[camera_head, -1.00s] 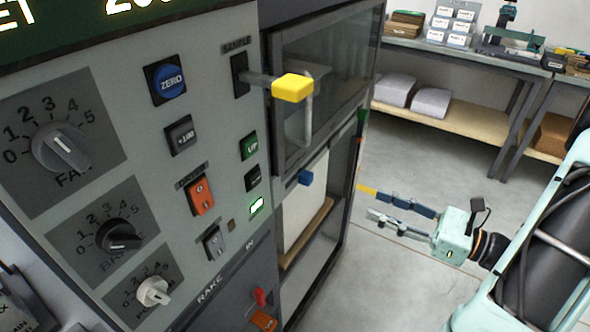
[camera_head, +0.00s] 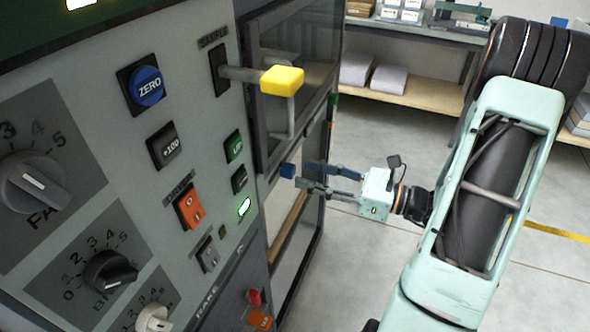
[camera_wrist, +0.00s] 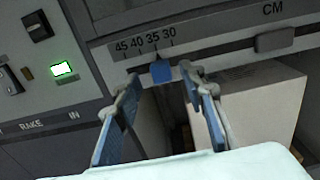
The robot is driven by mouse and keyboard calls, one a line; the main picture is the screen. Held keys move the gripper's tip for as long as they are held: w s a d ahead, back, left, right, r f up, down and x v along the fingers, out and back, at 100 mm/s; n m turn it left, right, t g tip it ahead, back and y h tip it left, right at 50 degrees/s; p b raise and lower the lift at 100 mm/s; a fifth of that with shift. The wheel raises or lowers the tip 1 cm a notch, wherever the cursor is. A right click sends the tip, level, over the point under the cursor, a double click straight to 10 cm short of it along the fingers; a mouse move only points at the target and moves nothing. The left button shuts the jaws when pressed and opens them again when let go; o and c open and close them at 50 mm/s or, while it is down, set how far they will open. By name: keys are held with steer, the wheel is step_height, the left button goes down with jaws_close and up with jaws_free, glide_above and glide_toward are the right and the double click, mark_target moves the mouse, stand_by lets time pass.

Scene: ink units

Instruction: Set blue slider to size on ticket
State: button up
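The blue slider (camera_head: 288,171) is a small block on the machine's front edge, below the glass window. In the wrist view the blue slider (camera_wrist: 161,72) sits under a scale (camera_wrist: 146,42) marked 45, 40, 35, 30, roughly below the 35. My gripper (camera_head: 303,174) is just right of the slider in the head view. In the wrist view my gripper (camera_wrist: 159,75) is open, with one blue-padded finger on each side of the slider and gaps between. I cannot make out a ticket in any view.
The panel left of the slider carries a yellow-knobbed lever (camera_head: 283,80), dials (camera_head: 110,272), a blue ZERO button (camera_head: 147,86) and an orange switch (camera_head: 189,207). A grey block (camera_wrist: 274,40) is by the CM mark. A shelf (camera_head: 425,88) stands behind; the floor (camera_head: 365,150) between is clear.

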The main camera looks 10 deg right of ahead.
mark_target(294, 170)
steer(key=shift+x, duration=2.1)
steer(key=shift+c, duration=0.5)
jaws_close()
